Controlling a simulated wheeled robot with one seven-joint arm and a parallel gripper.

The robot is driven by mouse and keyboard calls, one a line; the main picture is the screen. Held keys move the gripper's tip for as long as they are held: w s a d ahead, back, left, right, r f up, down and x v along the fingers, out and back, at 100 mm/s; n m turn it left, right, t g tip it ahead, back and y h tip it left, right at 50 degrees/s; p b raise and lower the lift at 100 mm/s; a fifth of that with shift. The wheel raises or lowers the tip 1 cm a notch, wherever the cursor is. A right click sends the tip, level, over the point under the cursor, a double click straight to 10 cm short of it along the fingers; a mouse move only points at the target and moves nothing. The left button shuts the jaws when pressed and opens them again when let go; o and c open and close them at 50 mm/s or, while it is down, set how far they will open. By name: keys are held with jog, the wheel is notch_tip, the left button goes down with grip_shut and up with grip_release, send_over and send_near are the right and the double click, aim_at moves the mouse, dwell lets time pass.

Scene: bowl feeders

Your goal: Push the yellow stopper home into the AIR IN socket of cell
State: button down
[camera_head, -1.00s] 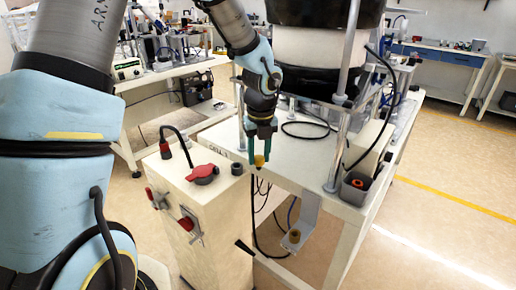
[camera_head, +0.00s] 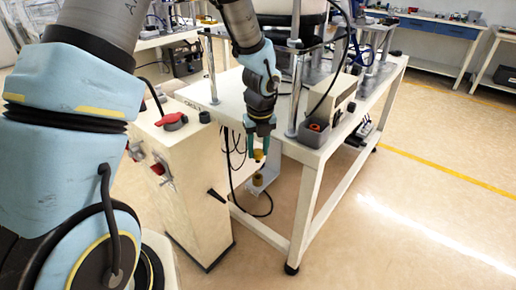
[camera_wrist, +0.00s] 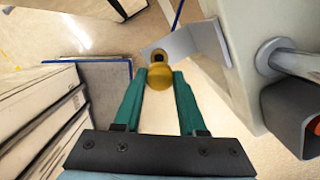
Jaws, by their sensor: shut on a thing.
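My gripper (camera_head: 259,148) points down and is shut on the yellow stopper (camera_head: 258,155), which sticks out below the fingertips. A brass-coloured socket (camera_head: 258,179) stands on a metal bracket (camera_head: 270,174) at the table's near side, below the stopper with a gap between. In the wrist view the stopper (camera_wrist: 158,77) is between the green fingertips. The socket (camera_wrist: 158,55) shows just beyond it with a dark opening, partly covered by the stopper. The bracket (camera_wrist: 197,42) runs right to the table. I cannot read any AIR IN label.
A cream cabinet (camera_head: 190,190) with red switches stands left of the gripper. The white table (camera_head: 310,156) is behind and to the right, with a metal post and a grey bin (camera_head: 314,134). A black cable hangs near the bracket. The floor in front is open.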

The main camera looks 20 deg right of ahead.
aim_at(258, 162)
notch_tip(258, 162, down, 4)
jog(key=b, duration=0.3)
jog(key=shift+r, duration=0.1)
jog(key=shift+f, duration=0.65)
jog(key=shift+f+p, duration=0.2)
jog(key=shift+p, duration=0.25)
dwell(1.4)
jog(key=shift+f+b, duration=0.65)
jog(key=shift+f, duration=0.6)
dwell(0.6)
jog(key=shift+c, duration=1)
grip_release()
